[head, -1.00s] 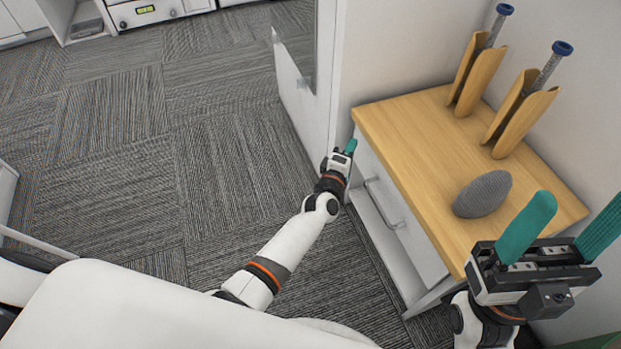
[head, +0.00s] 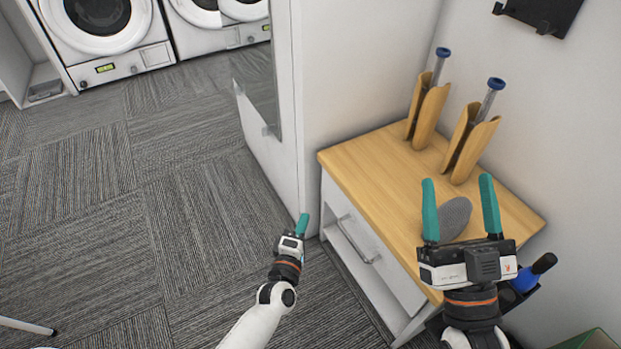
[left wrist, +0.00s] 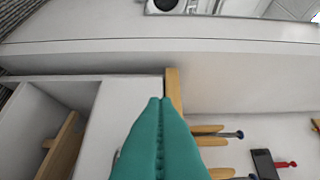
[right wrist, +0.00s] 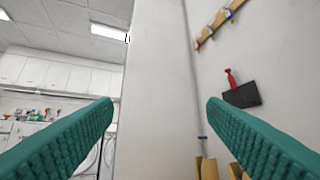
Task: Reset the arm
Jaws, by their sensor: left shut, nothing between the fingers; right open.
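My left gripper (head: 303,224) is shut and empty, low in front of the drawer side of the wooden-topped cabinet (head: 365,160). Its teal fingers press together in the left wrist view (left wrist: 162,100), with the cabinet beyond them. My right gripper (head: 460,207) is open and empty, fingers pointing up, in front of the cabinet top at the right. In the right wrist view its teal fingers (right wrist: 160,105) stand wide apart with only walls and distant cupboards between them. A grey oval object (head: 454,218) on the cabinet top shows between the right fingers and is partly hidden by them.
Two wooden holders (head: 427,112) with blue-capped rods stand at the back of the cabinet top. A white drawer (head: 372,262) with a handle faces left. A white panel (head: 262,145) stands behind my left gripper. Open carpet (head: 100,220) lies to the left; washing machines (head: 105,35) stand far back.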

